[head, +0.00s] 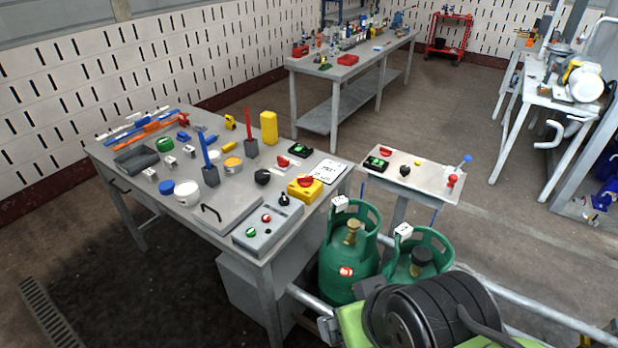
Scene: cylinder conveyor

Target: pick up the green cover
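A small round green cover (164,144) lies on the grey workbench (112,179), toward the back left of its top. It is beside the dark grey tray and behind several small white-and-metal blocks. No gripper is seen on or near it. My gripper is not in this view, so its opening does not show.
A blue-handled tool (206,152) and red-handled tool (248,128) rise from dark holders. A yellow block (268,127) stands behind. Green gas cylinders (345,260) stand right of the bench.

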